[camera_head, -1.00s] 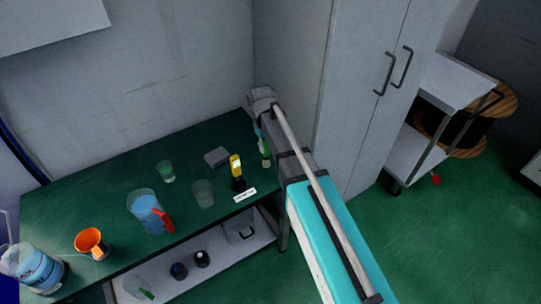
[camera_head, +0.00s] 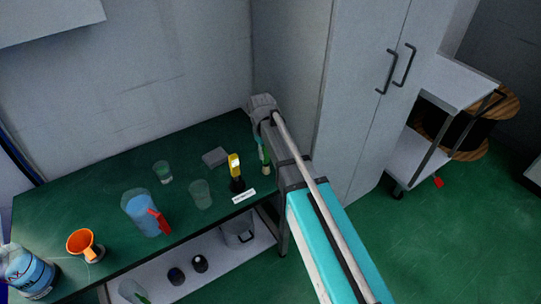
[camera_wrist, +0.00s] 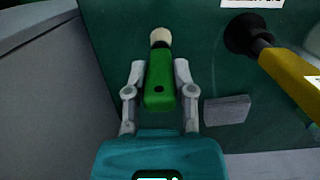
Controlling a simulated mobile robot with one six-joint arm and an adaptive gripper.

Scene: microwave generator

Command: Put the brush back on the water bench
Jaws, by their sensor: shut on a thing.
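The brush has a green handle and a pale cream tip. In the wrist view, the brush (camera_wrist: 158,80) lies between the fingers of my gripper (camera_wrist: 160,72), which is shut on its handle. In the head view, the brush (camera_head: 264,157) hangs upright, tip down, at the right end of the green-topped bench (camera_head: 110,205). My arm hides part of the gripper there. I cannot tell whether the tip touches the bench top.
Beside the brush are a yellow-and-black tool (camera_head: 236,172), a white label (camera_head: 244,197) and a grey block (camera_head: 215,157). A tall grey cabinet (camera_head: 350,100) stands close on the right.

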